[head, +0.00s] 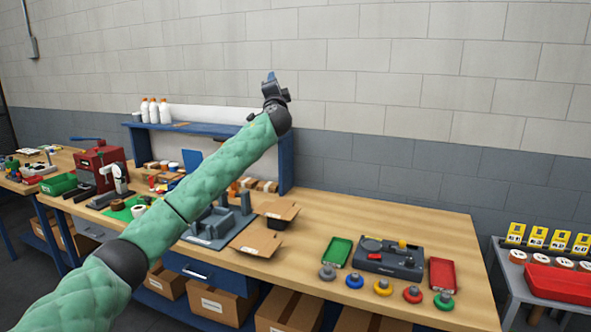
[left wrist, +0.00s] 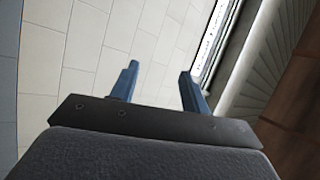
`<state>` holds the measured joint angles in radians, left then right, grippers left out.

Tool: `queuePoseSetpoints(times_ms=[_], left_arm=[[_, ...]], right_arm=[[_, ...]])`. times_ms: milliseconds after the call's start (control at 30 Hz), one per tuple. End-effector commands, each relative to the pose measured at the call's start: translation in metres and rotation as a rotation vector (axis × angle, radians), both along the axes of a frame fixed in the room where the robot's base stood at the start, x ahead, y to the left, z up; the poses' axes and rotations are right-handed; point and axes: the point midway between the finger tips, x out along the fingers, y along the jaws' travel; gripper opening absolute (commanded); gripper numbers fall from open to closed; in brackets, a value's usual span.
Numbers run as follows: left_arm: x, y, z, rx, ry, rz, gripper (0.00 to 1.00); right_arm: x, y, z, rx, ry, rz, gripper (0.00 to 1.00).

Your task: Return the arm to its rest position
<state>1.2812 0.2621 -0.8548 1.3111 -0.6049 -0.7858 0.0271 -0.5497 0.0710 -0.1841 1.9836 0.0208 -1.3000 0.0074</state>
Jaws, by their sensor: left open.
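My left arm, in a green quilted sleeve, reaches up from the lower left of the head view. My left gripper (head: 270,77) is raised high in front of the block wall, well above the workbench (head: 330,222). In the left wrist view its two blue fingers (left wrist: 157,85) stand apart with nothing between them. The sleeve hides part of the bench and the blue shelf. My right gripper is not in view.
On the bench stand a grey fixture (head: 215,225), open cardboard boxes (head: 257,243), a green tray (head: 336,252), a dark device (head: 388,258), a red tray (head: 442,275) and several coloured knobs. A red machine (head: 100,165) is at the left. A blue shelf (head: 285,160) rises behind the arm.

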Motion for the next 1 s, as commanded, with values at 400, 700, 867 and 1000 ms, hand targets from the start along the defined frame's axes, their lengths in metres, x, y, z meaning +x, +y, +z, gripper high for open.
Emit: queuePoseSetpoints(times_ms=[400, 700, 867, 1000], left_arm=[[-0.056, 0.009, -0.184, -0.429, 0.406, 0.001, 0.46], [-0.110, 0.015, -0.307, -0.631, 0.660, -0.009, 0.46], [-0.143, 0.018, -0.367, -0.719, 0.773, -0.017, 0.46], [-0.173, 0.022, -0.416, -0.791, 0.858, -0.025, 0.46]], right_arm=[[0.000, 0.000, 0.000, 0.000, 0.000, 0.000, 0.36], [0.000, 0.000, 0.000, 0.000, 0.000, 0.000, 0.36], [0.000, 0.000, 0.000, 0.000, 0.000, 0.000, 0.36], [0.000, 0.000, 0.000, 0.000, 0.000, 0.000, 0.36]])
